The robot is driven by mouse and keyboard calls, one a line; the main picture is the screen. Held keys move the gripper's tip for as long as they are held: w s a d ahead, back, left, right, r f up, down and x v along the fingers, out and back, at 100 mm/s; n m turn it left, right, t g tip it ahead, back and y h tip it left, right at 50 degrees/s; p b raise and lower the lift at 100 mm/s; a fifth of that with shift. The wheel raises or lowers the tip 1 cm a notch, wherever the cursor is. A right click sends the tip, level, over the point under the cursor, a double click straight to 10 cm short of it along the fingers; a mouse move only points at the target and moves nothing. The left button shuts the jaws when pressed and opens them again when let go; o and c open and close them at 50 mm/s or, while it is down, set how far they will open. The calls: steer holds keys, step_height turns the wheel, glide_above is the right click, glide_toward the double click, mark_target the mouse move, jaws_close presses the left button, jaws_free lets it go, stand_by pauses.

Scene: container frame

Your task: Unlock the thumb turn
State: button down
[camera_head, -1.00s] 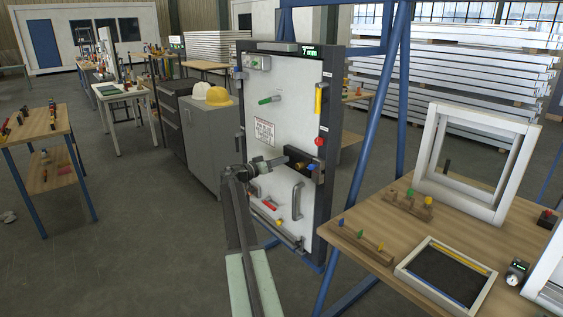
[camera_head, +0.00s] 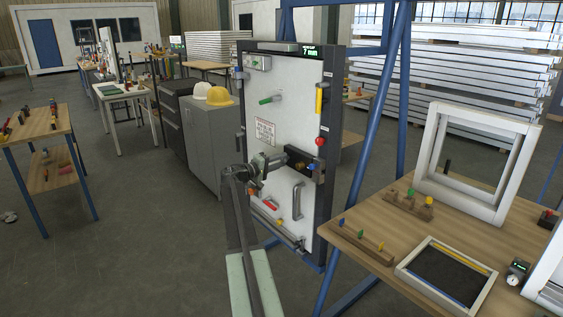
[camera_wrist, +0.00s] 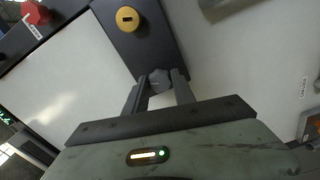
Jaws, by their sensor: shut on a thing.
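The thumb turn (camera_wrist: 159,76) is a small dark grey faceted knob on a dark lock plate (camera_wrist: 146,42), in the wrist view. My gripper (camera_wrist: 157,86) has its two fingers closed on either side of the knob. A round brass disc with a dark slot (camera_wrist: 128,18) sits on the same plate above the knob. In the head view, my gripper (camera_head: 287,157) is at the dark lock plate (camera_head: 318,168) on the white door panel (camera_head: 262,100). The thumb turn itself is hidden there by my gripper, and its turn angle is hard to read.
A red knob (camera_head: 320,141) and a yellow handle (camera_head: 319,98) are on the panel's right edge above the plate. A grey pull handle (camera_head: 297,200) is below. A wooden table (camera_head: 350,225) with frames stands at right. Open floor (camera_head: 130,240) lies at left.

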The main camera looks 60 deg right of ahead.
steer(key=shift+n, duration=2.3)
steer(key=c, duration=1)
jaws_free()
steer(key=shift+c, duration=0.2)
steer(key=v, duration=0.8)
steer(key=shift+w, duration=0.1)
